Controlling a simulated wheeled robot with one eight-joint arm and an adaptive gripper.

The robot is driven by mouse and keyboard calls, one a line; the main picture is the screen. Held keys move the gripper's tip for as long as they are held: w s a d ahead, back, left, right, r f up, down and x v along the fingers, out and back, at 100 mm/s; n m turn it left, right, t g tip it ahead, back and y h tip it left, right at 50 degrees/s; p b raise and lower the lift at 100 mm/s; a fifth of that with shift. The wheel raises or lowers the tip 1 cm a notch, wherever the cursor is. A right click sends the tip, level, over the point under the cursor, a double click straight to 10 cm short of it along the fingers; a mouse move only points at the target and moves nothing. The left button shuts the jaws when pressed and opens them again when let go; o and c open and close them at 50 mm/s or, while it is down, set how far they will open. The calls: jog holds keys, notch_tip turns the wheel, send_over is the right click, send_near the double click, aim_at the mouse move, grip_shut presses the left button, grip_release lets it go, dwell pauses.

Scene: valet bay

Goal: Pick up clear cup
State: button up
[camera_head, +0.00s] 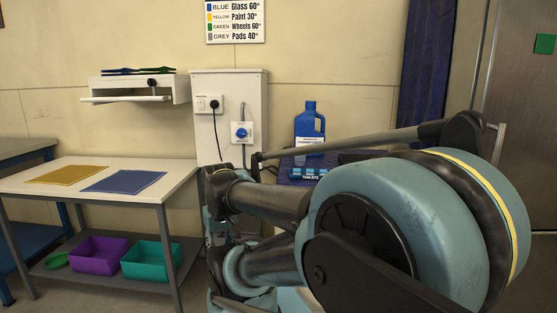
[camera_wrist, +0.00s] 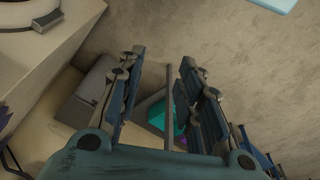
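I cannot make out a clear cup in either view. My gripper (camera_wrist: 162,62) shows in the wrist view with its two fingers apart and nothing between them. Past the fingers are the wall, the floor and part of a teal bin (camera_wrist: 157,115). In the head view my arm fills the lower right and hides much of what lies behind it, and I cannot make out the fingers there.
A white table (camera_head: 100,193) at left holds a yellow cloth (camera_head: 67,175) and a blue cloth (camera_head: 123,181). Purple (camera_head: 97,255) and teal (camera_head: 147,261) bins sit on its lower shelf. A blue jug (camera_head: 309,128) and tablets box (camera_head: 308,173) stand behind my arm, near a grey cabinet (camera_head: 230,88).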

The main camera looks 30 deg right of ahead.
jog(key=shift+w, duration=0.3)
jog(key=shift+o, duration=0.6)
